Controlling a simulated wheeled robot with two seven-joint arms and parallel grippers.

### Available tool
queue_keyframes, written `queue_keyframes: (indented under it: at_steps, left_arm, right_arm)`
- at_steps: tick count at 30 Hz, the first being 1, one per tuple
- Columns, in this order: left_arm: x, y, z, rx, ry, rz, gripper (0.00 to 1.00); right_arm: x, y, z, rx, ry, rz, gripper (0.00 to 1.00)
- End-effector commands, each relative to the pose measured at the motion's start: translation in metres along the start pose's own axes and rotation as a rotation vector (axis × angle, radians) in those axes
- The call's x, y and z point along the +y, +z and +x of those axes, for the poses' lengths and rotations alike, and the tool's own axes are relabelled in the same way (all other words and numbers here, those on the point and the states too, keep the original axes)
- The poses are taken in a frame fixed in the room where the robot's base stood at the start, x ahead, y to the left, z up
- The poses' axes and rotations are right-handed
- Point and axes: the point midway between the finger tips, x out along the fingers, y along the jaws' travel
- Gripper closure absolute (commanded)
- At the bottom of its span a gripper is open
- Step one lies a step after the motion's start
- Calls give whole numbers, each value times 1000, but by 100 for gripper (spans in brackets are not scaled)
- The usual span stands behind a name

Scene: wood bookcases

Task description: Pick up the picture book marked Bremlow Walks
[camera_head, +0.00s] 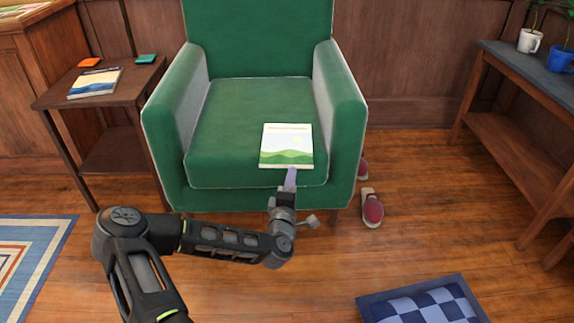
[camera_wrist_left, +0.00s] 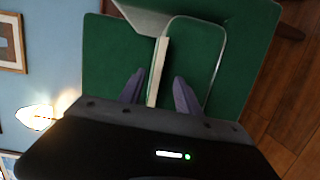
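A thin picture book (camera_head: 286,145) with a pale cover and green hills lies flat on the seat of the green armchair (camera_head: 235,117), its near edge at the seat's front. Its title is too small to read. My left gripper (camera_head: 290,180) is at the front edge of the seat, at the book's near edge. In the left wrist view the book (camera_wrist_left: 159,65) shows edge-on between the two spread purple fingers of my left gripper (camera_wrist_left: 158,90), with a gap on each side. The gripper is open. My right gripper is not in view.
A side table (camera_head: 115,87) at left bears another book (camera_head: 95,83) and small orange and teal items. Red shoes (camera_head: 372,209) stand right of the chair. A checkered blue cushion (camera_head: 425,303) lies on the floor. A shelf table (camera_head: 530,75) with potted plants stands at right.

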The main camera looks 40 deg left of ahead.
Motion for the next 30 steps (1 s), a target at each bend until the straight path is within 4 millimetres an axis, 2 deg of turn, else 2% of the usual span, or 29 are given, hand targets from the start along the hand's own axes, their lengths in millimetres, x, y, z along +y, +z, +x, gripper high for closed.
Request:
queue_keyframes:
  at_steps: [1,5,14,21,30]
  left_arm:
    - [-4,-12,3,30,15,-13,60]
    - [2,-24,5,59,32,-24,60]
    - [2,-23,7,57,31,-22,60]
    - [1,-24,29,56,30,-22,60]
    - [2,-24,31,55,29,-22,60]
  right_arm:
    - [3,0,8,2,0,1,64]
    - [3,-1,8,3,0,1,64]
    - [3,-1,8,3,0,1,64]
    - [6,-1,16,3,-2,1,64]
    - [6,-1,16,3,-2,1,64]
